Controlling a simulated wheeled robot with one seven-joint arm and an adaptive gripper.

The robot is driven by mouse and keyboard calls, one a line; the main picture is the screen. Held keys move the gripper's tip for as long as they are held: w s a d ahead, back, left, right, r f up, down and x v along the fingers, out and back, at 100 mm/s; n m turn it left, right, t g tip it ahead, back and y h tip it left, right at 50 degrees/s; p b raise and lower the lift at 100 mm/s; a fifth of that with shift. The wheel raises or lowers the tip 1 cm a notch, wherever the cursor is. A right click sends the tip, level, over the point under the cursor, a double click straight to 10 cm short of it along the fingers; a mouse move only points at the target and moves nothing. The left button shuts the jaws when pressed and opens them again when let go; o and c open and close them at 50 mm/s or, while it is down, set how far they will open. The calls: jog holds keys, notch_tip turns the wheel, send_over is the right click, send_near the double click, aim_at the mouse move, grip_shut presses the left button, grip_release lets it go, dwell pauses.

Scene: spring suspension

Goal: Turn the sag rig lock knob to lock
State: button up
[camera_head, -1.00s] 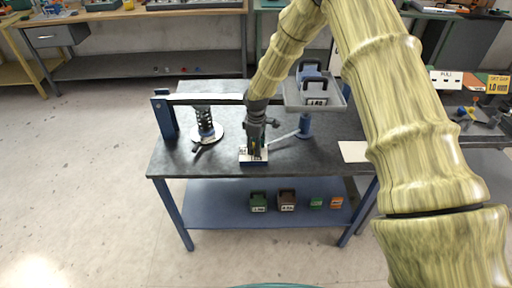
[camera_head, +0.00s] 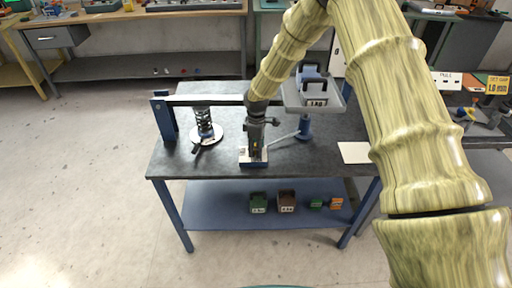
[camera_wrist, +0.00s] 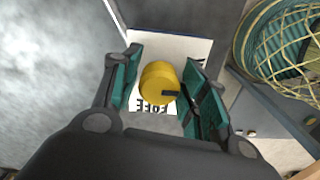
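The yellow lock knob (camera_wrist: 159,82) stands on a white label plate (camera_wrist: 172,46) in the wrist view. A dark pointer mark on it points right in the picture. My gripper (camera_wrist: 162,72) is open, with one green-padded finger on each side of the knob. In the head view my gripper (camera_head: 256,150) is over the small base plate (camera_head: 246,161) at the table's front edge and largely hides the knob.
The blue-framed rig post (camera_head: 164,118) and beam stand left, with a black spring (camera_head: 204,122) under the beam. A grey tray (camera_head: 337,104) with a weight (camera_head: 316,92) is right of my gripper. Several small weights sit on the lower shelf (camera_head: 225,207).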

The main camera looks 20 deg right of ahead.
jog(key=shift+o, duration=0.6)
jog(key=shift+a+r, duration=0.1)
jog(key=shift+r, duration=0.05)
jog(key=shift+w+r, duration=0.1)
jog(key=shift+r, duration=0.25)
notch_tip(320, 180, up, 11)
